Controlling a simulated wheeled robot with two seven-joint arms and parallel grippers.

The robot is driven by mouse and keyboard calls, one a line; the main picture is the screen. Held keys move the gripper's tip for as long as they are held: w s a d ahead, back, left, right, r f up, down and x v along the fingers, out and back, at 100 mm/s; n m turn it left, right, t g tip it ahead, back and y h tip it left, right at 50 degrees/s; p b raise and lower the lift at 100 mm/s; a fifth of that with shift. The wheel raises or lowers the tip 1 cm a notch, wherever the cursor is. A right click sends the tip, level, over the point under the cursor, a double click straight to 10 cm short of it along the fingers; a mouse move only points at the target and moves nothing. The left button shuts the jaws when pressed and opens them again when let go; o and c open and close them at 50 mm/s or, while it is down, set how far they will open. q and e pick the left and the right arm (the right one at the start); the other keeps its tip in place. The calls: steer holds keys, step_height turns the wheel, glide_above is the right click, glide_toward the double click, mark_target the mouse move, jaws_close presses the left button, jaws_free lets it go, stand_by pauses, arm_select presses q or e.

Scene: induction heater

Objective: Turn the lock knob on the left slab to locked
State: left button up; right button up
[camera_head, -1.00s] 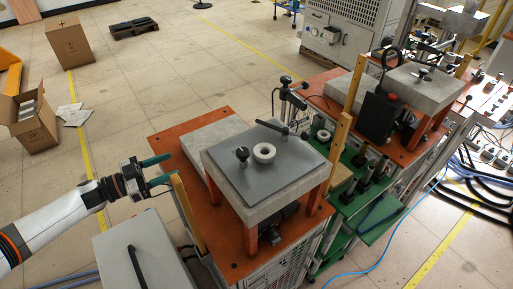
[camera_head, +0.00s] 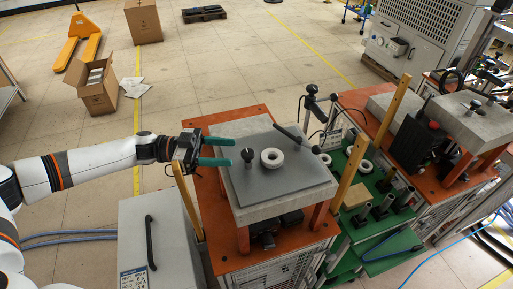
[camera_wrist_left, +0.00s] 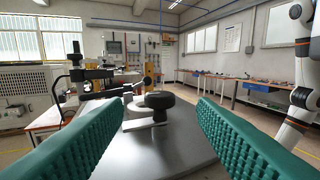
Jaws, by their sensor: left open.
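The left slab (camera_head: 300,187) is a grey plate on a concrete block over an orange table. A black lock knob (camera_head: 247,157) stands near its left edge. In the left wrist view the knob (camera_wrist_left: 160,101) sits ahead, between the two green fingers, on a pale plate. My left gripper (camera_head: 231,152) is open at the slab's left edge, its fingertips close to the knob and not visibly touching it. A white ring (camera_head: 271,158) lies on the slab right of the knob. A black handle bar (camera_head: 291,136) lies near the slab's far edge. My right gripper is not in view.
Wooden posts (camera_head: 394,108) stand beside the slab, one at its left near my arm. A grey cabinet (camera_head: 159,244) is in front at left. A green fixture (camera_head: 390,247) and a second slab (camera_head: 471,119) stand at right.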

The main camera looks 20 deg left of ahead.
mark_target(250, 152)
arm_select(q)
steer(key=d+p, duration=0.1)
steer(key=d, duration=0.2)
steer(key=w+d+p, duration=0.1)
steer(key=d, duration=0.2)
steer(key=shift+w+d+r, duration=0.15)
steer(key=shift+w+d, duration=0.05)
steer(key=shift+d, duration=0.2)
steer(key=shift+w+d, duration=0.1)
steer(key=shift+d, duration=0.5)
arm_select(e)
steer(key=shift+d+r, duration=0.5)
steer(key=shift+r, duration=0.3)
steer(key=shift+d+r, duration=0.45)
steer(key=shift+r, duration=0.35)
arm_select(q)
steer(key=shift+c, duration=0.3)
steer(key=c, duration=0.9)
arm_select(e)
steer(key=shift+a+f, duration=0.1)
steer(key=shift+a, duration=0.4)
